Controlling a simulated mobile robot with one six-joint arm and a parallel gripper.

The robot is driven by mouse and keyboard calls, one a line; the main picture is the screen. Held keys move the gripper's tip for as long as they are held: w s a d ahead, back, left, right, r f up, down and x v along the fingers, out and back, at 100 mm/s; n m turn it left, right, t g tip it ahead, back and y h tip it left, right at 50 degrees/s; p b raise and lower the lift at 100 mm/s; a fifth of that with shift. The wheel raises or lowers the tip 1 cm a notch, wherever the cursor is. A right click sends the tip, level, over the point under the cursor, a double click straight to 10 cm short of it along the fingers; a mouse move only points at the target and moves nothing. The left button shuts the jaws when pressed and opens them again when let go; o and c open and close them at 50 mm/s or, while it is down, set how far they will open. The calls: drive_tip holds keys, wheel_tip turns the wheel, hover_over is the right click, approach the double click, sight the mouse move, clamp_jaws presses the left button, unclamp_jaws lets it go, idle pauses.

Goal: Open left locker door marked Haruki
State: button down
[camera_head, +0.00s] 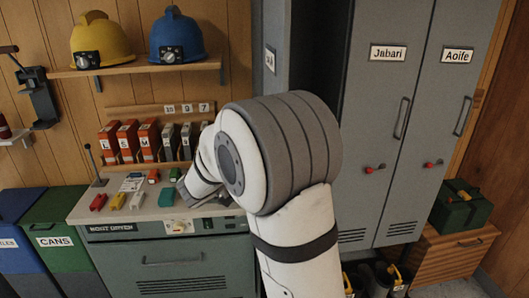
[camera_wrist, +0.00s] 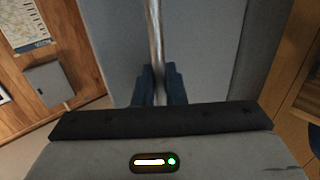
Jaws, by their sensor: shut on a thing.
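The left locker door (camera_head: 274,25) stands swung out from the locker front in the head view, seen at a steep angle. Its small name plate (camera_head: 270,60) is too foreshortened to read. A dark gap of the locker interior (camera_head: 312,50) shows beside it. In the wrist view the grey door panel (camera_wrist: 205,50) fills the middle, with an upright metal handle (camera_wrist: 154,35) running down it. My gripper (camera_wrist: 158,88) is shut on this handle, with a dark finger on each side.
The doors marked Jabari (camera_head: 369,110) and Aoife (camera_head: 439,130) are shut. A workbench (camera_head: 150,213) with small items stands left, below a shelf (camera_head: 140,68) with helmets. Green (camera_head: 60,262) and blue (camera_head: 14,250) bins stand further left. A wooden crate (camera_head: 450,262) stands right.

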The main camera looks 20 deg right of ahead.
drive_tip(key=shift+r, duration=0.15)
drive_tip(key=c, duration=1.6)
unclamp_jaws()
drive_tip(key=shift+w+d, duration=0.15)
drive_tip(key=shift+c, duration=0.2)
drive_tip(key=b+v, duration=0.1)
drive_tip(key=v, duration=0.7)
